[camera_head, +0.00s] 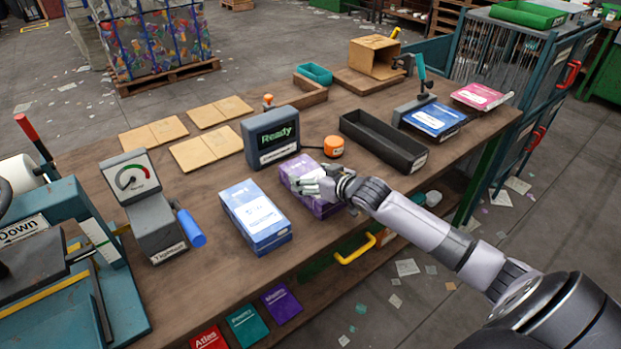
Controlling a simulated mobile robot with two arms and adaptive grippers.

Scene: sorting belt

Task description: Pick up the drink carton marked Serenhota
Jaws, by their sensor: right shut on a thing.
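A purple carton (299,171) lies on the wooden table, right of a blue and white carton (255,215). Their small print is too blurred to read, so I cannot tell which one is marked Serenhota. My right gripper (325,186) is shut on the purple carton from its right side and hides part of it. The purple carton appears to rest on the table. The blue and white carton stands apart from the gripper, in front and to the left. My left gripper is not in view.
A grey "Ready" display (270,137) and an orange device (333,147) stand behind the cartons. A dark empty tray (382,142) is to the right. A dial gauge with a blue handle (150,205) and a teal press (60,290) are at left. Table is clear between gauge and cartons.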

